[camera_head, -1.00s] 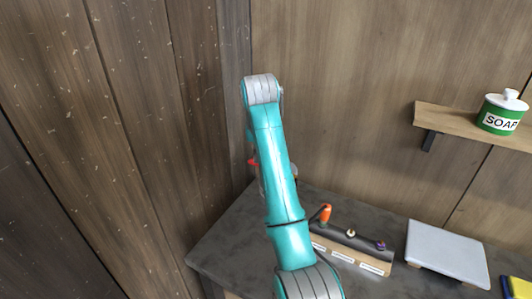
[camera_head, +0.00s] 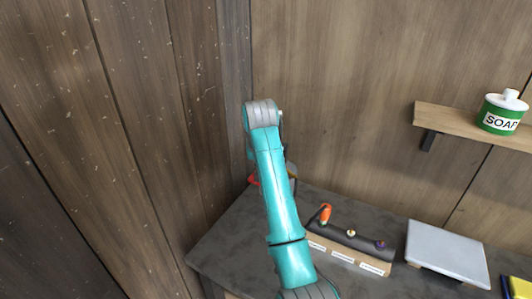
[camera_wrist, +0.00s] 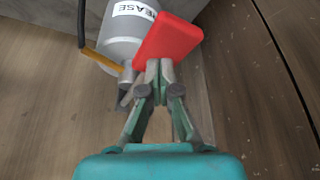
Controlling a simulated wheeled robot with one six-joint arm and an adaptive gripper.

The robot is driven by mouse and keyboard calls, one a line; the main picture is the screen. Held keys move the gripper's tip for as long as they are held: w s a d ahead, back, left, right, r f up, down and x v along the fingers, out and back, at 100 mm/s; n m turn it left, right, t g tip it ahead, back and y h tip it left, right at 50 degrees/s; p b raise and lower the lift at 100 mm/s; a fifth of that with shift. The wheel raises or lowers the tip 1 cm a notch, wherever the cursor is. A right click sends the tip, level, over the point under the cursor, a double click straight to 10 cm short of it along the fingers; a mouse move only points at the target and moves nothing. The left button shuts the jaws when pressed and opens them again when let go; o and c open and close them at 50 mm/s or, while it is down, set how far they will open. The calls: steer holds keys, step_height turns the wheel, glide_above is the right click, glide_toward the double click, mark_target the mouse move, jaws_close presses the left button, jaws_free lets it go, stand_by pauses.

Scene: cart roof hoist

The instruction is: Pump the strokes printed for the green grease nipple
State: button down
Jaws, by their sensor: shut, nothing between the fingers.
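In the wrist view a grey grease canister (camera_wrist: 122,30) shows a label of which "EASE" is readable. A red handle (camera_wrist: 168,40) lies beside it, and its red also shows behind my arm in the head view (camera_head: 254,181). My gripper (camera_wrist: 160,70) is shut and empty, its tips at the near end of the red handle; I cannot tell if they touch. In the head view a wooden block (camera_head: 345,256) carries an orange piece (camera_head: 325,214), a yellowish fitting (camera_head: 351,232) and a purple fitting (camera_head: 380,245). The block's printed labels are too small to read.
A grey plate (camera_head: 447,252) lies on the dark bench (camera_head: 225,252) right of the block. A yellow item (camera_head: 518,287) is at the right edge. A shelf (camera_head: 455,121) holds a green soap pot (camera_head: 500,118). A wooden wall (camera_head: 150,120) stands close on the left.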

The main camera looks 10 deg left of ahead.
step_height(320, 180, up, 8)
stand_by(0.5)
steer(key=shift+f, duration=4.35)
step_height(320, 180, up, 9)
steer(key=shift+f, duration=0.15)
steer(key=shift+f, duration=0.1)
steer(key=shift+f, duration=4.25)
step_height(320, 180, up, 9)
steer(key=shift+f, duration=0.15)
steer(key=shift+f, duration=0.1)
